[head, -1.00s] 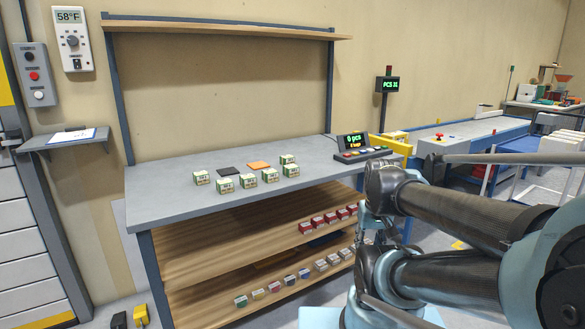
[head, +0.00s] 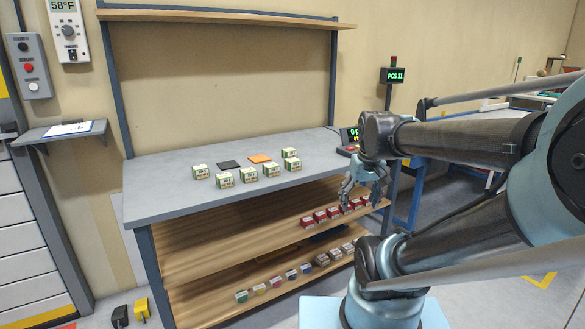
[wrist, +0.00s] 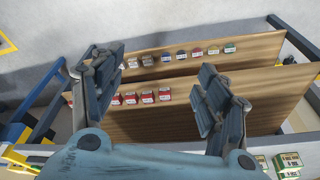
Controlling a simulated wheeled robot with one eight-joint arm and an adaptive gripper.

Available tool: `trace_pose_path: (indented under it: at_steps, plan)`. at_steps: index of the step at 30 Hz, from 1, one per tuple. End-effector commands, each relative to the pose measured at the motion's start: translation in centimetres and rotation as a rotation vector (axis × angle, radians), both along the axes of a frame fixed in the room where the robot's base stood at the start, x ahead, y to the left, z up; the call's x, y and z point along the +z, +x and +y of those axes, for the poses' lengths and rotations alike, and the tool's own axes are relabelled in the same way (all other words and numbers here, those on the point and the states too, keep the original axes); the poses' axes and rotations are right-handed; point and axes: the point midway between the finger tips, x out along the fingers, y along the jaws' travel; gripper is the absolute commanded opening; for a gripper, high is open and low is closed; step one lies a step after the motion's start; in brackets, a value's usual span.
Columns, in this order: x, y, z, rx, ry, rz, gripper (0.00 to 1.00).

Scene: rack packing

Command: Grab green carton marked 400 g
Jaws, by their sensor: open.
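Several small green-and-white cartons (head: 248,174) stand on the grey worktop (head: 165,192) in the head view; their labels are too small to read, so I cannot tell which is marked 400 g. A few also show at the lower right of the wrist view (wrist: 290,162). My gripper (head: 361,197) hangs at the right end of the rack, in front of the shelves and to the right of the green cartons. In the wrist view my gripper (wrist: 160,66) has its fingers spread wide, with nothing between them.
Red cartons (head: 319,215) line the middle shelf near my gripper. Mixed small cartons (head: 291,274) line the bottom shelf. A black pad (head: 229,164) and an orange pad (head: 260,158) lie among the green cartons. The worktop's left part is clear. An upper shelf (head: 220,17) spans above.

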Motion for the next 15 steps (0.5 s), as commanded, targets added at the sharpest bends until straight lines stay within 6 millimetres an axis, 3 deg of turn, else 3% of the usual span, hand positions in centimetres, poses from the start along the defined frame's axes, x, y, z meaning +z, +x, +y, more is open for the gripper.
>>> trace_pose_path:
  at_steps: [6, 15]
  plan:
    - [5.5, 7.0, 3.2, 0.107, 0.012, -0.035, 0.68]
    - [11.2, 16.6, 8.9, 0.252, 0.029, -0.083, 0.68]
